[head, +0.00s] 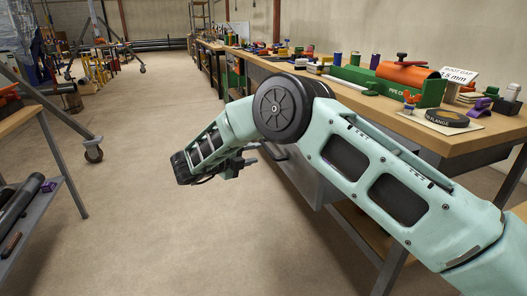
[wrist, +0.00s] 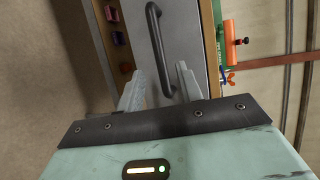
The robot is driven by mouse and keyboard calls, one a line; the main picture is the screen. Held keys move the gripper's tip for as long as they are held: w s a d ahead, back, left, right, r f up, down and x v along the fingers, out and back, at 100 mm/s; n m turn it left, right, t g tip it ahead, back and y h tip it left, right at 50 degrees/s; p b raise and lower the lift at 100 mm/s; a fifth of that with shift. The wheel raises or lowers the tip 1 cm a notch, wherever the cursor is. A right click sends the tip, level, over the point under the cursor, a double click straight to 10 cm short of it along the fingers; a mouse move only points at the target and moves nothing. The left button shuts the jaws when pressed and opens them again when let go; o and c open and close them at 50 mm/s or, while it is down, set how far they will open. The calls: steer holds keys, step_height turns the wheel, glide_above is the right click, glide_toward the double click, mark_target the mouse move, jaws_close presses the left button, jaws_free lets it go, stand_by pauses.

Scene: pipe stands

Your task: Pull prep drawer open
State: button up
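The prep drawer has a grey front (wrist: 182,35) with a dark bar handle (wrist: 157,45) in the wrist view. In the head view the grey drawer front (head: 309,180) is under the wooden workbench, partly hidden by my arm. It looks shut, flush with the bench. My gripper (wrist: 160,82) is open, with one pale finger on each side of the handle's near end in the picture. I see no finger touching the handle, and the depth between them is unclear. In the head view my gripper (head: 247,163) is in front of the bench, mostly hidden by my wrist.
The bench top (head: 475,137) carries a green pipe rig (head: 368,82), an orange pipe (head: 408,73), a black flange (head: 447,118) and several small parts. The floor (head: 150,225) between cart and bench is clear.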

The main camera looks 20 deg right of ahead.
steer(key=v, duration=1)
steer(key=shift+a, duration=0.1)
